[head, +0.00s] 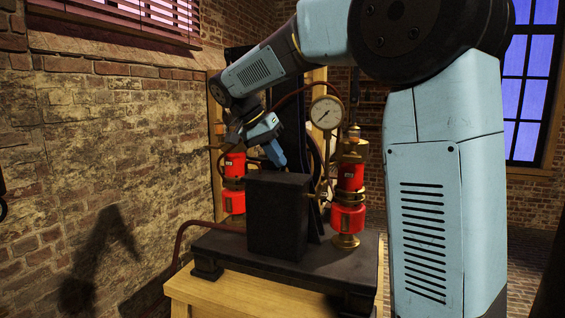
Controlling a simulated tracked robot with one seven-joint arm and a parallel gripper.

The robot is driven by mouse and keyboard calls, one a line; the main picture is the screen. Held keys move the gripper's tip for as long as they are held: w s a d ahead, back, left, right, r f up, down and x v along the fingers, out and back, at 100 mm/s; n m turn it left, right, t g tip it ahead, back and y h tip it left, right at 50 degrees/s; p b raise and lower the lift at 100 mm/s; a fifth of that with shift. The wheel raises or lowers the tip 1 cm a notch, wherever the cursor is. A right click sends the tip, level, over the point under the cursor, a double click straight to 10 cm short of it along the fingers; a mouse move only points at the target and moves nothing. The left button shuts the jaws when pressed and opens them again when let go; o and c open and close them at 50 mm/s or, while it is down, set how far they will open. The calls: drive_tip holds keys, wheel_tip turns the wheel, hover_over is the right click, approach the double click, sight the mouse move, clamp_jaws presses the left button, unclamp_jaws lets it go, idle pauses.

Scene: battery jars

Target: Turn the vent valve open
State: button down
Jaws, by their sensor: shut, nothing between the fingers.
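My gripper (277,158) points down and to the right, with its blue fingers shut and empty. It is above the black box (277,220) and to the right of the left red cylinder (233,168). A small brass fitting (322,190) shows between the black box and the right red cylinder (349,178). It may be the vent valve, but it is too small to tell or to read its setting. The gripper is apart from it, up and to the left. A round pressure gauge (326,113) stands above the fitting.
The apparatus stands on a dark base plate (215,243) on a wooden table (240,290). A dark red pipe (198,224) curves down at the left. A dark wheel partly shows behind the box. A brick wall (100,150) is at the left.

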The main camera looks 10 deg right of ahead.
sight(319, 191)
drive_tip(key=s+d+f, duration=0.1)
drive_tip(key=d+f, duration=0.6)
drive_tip(key=f, duration=0.1)
drive_tip(key=shift+s+d, duration=0.2)
drive_tip(key=shift+s, duration=0.15)
drive_tip(key=shift+s+d+f+g+h, duration=0.2)
drive_tip(key=shift+f+g+h, duration=0.4)
drive_tip(key=shift+h, duration=0.5)
drive_tip(key=shift+r, duration=0.1)
